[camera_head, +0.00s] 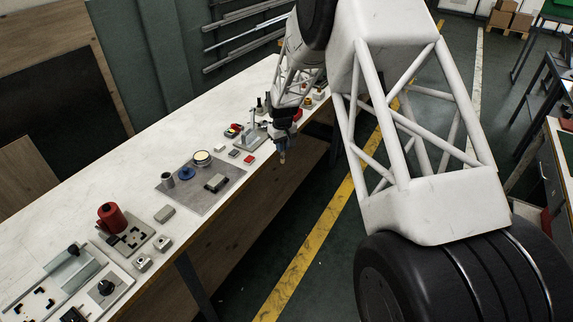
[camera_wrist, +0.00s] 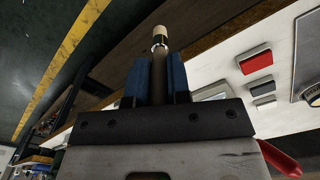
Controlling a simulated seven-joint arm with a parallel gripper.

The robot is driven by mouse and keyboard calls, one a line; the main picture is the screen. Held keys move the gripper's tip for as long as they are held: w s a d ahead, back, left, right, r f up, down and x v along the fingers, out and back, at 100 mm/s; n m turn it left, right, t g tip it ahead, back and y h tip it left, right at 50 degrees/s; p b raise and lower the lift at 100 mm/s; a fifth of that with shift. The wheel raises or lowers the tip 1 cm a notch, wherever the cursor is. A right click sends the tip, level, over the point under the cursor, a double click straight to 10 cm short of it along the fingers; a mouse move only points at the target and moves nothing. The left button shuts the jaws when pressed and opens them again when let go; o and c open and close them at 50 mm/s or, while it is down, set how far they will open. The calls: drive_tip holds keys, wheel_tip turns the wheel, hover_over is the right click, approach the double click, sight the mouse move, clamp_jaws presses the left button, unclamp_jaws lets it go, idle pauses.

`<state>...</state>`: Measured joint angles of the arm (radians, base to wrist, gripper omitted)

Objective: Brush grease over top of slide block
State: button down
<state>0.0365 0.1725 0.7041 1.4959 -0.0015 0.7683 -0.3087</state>
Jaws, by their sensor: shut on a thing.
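My gripper (camera_head: 281,146) is just off the bench's front edge in the head view, pointing down. In the wrist view its two blue fingers (camera_wrist: 160,75) are shut on a brush (camera_wrist: 159,48) with a brown handle, a metal band and a pale tip. A grey mat (camera_head: 193,203) lies on the bench, left of my gripper. On it are a small dark block with a lighter top (camera_head: 215,183), seemingly the slide block, and a round tin with cream-coloured contents (camera_head: 202,158), perhaps the grease. My gripper is apart from both.
A blue ring-like part (camera_head: 187,174) and a grey cup (camera_head: 167,180) also stand on the mat. Small red (camera_head: 249,159) and grey blocks lie between mat and gripper. A red can-like thing (camera_head: 111,217) stands further left. The floor before the bench is clear.

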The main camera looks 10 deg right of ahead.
drive_tip(key=s+a+r+m, duration=0.1)
drive_tip(key=a+r, duration=0.3)
drive_tip(key=a, duration=0.3)
drive_tip(key=s+a+r+m, duration=0.1)
drive_tip(key=a+r, duration=0.3)
drive_tip(key=a, duration=0.4)
drive_tip(key=s+a+r+m, duration=0.1)
drive_tip(key=s+a+r, duration=0.2)
drive_tip(key=a+r, duration=0.2)
drive_tip(key=a, duration=0.3)
drive_tip(key=shift+s+a, duration=0.2)
drive_tip(key=shift+s, duration=0.05)
drive_tip(key=shift+f, duration=0.2)
